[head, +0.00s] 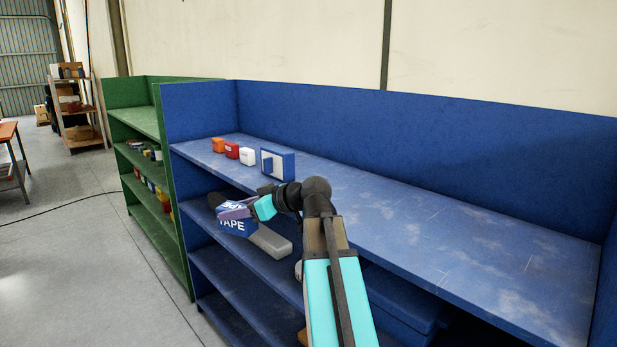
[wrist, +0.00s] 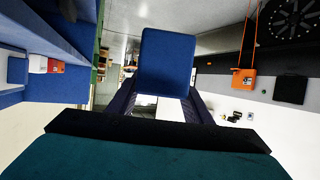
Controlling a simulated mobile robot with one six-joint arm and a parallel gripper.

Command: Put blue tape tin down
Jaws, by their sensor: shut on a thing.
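The blue tape tin (head: 233,227) has white TAPE lettering. My gripper (head: 234,211) is shut on it and holds it in front of the blue shelf unit, apart from the top shelf board (head: 420,215) and out past its front edge. In the wrist view the tin (wrist: 167,62) shows as a plain blue face between the two dark fingers of my gripper (wrist: 162,104). The tin's far side is hidden.
On the top board stand an orange box (head: 218,145), a red box (head: 232,151), a white box (head: 247,156) and a blue-and-white box (head: 278,164). The board is bare to their right. A green shelf unit (head: 172,210) adjoins on the left.

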